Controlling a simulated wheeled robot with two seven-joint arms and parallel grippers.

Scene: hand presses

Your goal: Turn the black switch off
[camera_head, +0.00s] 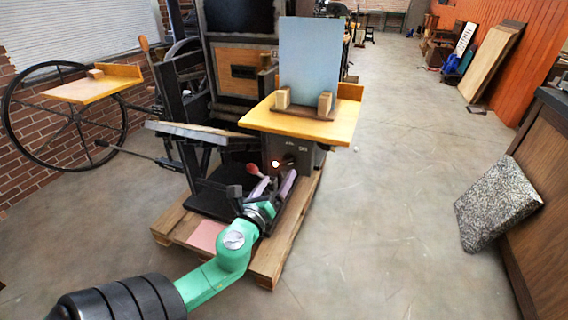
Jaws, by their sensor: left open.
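A dark switch box (300,150) is mounted on the press, under the front edge of the right wooden shelf. It carries a small lit lamp (275,164) and, to its right, a dark round switch (290,160) with small pale lettering above it. The switch's exact setting is too small to read. My left arm comes in from the lower left, and my left gripper (264,188) is open just below and in front of the box. It appears apart from the switch and empty. My right gripper is not in view.
The press (240,70) stands on a wooden pallet (270,262). A wooden shelf (338,128) holding a grey-blue panel (309,55) overhangs the box. A red-knobbed handle (254,169) is close to my gripper. A large wheel (17,125) stands left. The floor right of the pallet is clear.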

